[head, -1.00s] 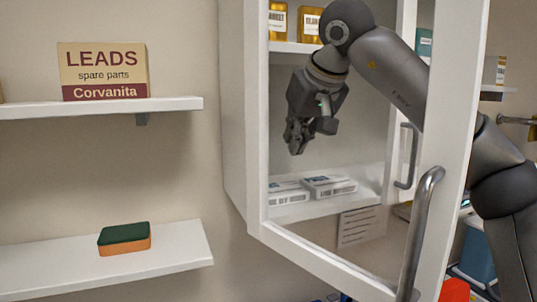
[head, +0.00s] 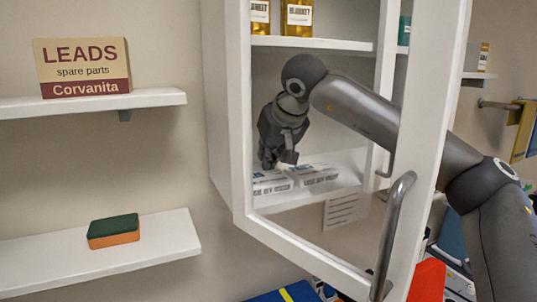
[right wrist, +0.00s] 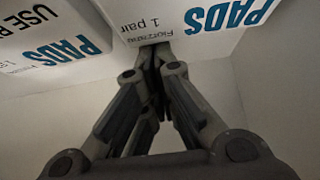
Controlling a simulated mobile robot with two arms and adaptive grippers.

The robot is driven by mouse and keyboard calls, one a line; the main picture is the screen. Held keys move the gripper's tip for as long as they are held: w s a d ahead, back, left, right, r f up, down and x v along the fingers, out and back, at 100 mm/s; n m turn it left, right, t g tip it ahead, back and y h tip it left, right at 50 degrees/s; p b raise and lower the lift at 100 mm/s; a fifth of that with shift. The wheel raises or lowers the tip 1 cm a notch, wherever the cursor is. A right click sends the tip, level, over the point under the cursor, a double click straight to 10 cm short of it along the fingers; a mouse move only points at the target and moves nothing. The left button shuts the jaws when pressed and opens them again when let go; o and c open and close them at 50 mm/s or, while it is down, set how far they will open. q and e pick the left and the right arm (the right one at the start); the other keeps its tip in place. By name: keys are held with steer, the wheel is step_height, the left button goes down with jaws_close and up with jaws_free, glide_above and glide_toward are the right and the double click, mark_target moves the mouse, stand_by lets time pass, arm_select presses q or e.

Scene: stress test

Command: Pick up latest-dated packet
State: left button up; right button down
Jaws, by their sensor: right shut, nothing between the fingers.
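Two white packets lie side by side on the lower cabinet shelf (head: 345,182): a left packet (head: 270,187) and a right packet (head: 318,177). Their front print is too small to read in the head view. The right wrist view shows blue "PADS" on both, the left one there (right wrist: 45,35) with a cut-off "USE B", the other (right wrist: 190,22) with "1 pair". My right gripper (head: 278,166) points down just above the packets, shut and empty. Its fingertips (right wrist: 153,58) appear close by the "1 pair" packet's edge; contact cannot be told. My left gripper is out of view.
The cabinet's framed door with a metal handle (head: 392,235) stands in front of my right arm. Amber bottles (head: 298,17) stand on the upper shelf. A sponge (head: 113,231) and a "LEADS" box (head: 82,67) sit on wall shelves at left.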

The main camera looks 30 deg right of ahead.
steer(key=shift+s+f, duration=0.1)
steer(key=shift+s, duration=0.15)
steer(key=s+b, duration=0.2)
steer(key=s, duration=0.3)
steer(key=shift+s+a, duration=0.1)
steer(key=shift+a, duration=0.05)
steer(key=shift+s, duration=0.2)
steer(key=shift+w, duration=0.1)
